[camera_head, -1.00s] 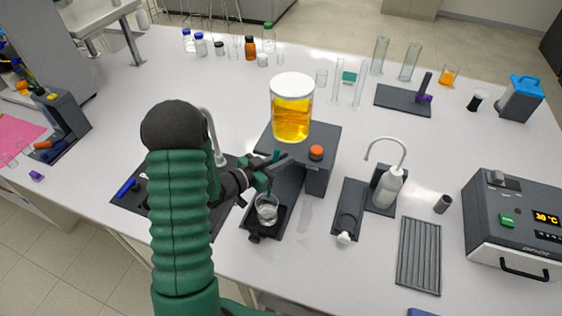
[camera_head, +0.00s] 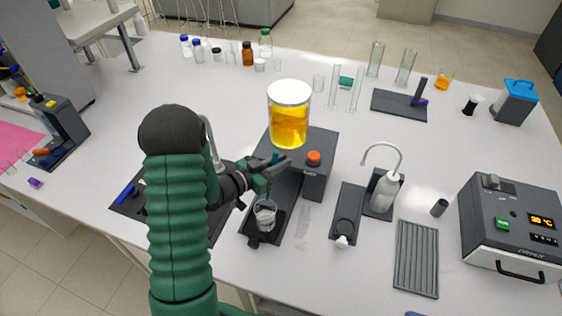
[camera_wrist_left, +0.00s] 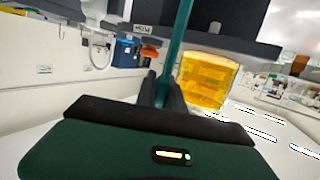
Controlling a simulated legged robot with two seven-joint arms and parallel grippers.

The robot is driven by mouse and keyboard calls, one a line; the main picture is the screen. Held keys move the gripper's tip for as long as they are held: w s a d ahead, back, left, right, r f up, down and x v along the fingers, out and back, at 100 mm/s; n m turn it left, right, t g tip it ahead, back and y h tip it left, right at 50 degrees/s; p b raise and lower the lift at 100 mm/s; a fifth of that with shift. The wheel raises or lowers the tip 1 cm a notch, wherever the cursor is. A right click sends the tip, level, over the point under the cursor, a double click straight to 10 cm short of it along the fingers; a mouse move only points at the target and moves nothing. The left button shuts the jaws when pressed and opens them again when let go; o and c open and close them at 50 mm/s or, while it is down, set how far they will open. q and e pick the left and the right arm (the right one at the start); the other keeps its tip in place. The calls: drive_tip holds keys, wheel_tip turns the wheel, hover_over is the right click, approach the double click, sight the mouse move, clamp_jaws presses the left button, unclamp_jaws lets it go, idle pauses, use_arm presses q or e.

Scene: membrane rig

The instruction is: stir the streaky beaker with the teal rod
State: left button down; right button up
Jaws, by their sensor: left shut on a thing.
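The small clear beaker (camera_head: 265,216) stands on a dark stand at the front of the rig; pale, uneven contents show through its glass. My left gripper (camera_head: 270,171) is above it, shut on the teal rod (camera_head: 275,158). Only a short upper piece of the rod shows in the head view. In the left wrist view the rod (camera_wrist_left: 177,45) runs up from between the fingers (camera_wrist_left: 162,92). The rod's lower end is hidden, so I cannot tell how deep it reaches into the beaker. My right gripper is not in view.
A large vessel of yellow liquid (camera_head: 288,122) stands on the dark rig behind my gripper, beside an orange knob (camera_head: 314,158). A wash bottle (camera_head: 386,190) and a grey heater box (camera_head: 510,225) stand to the right. Glassware lines the back.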

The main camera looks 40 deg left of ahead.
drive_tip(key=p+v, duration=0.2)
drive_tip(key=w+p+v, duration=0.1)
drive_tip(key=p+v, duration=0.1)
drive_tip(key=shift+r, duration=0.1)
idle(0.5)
